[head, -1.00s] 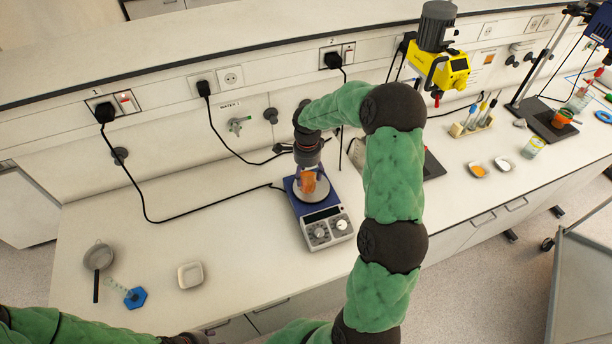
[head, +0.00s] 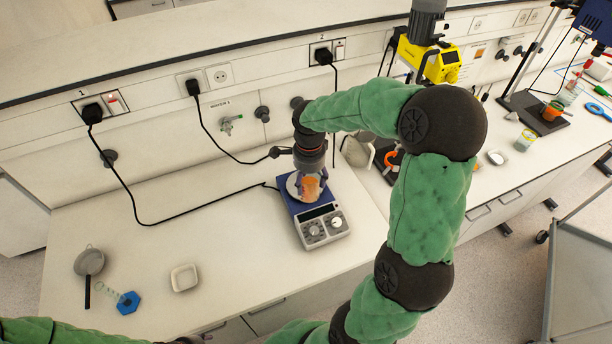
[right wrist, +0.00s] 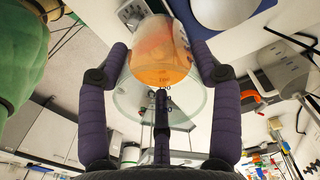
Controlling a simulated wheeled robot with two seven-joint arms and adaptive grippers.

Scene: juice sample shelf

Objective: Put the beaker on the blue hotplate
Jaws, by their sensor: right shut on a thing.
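The beaker (head: 311,188), with orange liquid in it, is held by my right gripper (head: 310,172). The right wrist view shows the beaker (right wrist: 160,62) between the purple fingers, its clear rim towards the camera. The blue hotplate (head: 327,224) stands on the bench with its knobs facing the front. In the head view the beaker covers the right part of the hotplate's round white plate; I cannot tell whether they touch. The right wrist view shows a round white plate on a blue body at the upper right. My left gripper is out of view; only part of the left arm shows.
A strainer (head: 89,262), a blue hexagonal-based cylinder (head: 127,301) and a white dish (head: 184,278) lie at the bench's left front. A black cable (head: 190,210) runs to the hotplate. A yellow stirrer motor (head: 430,60) is at the back right.

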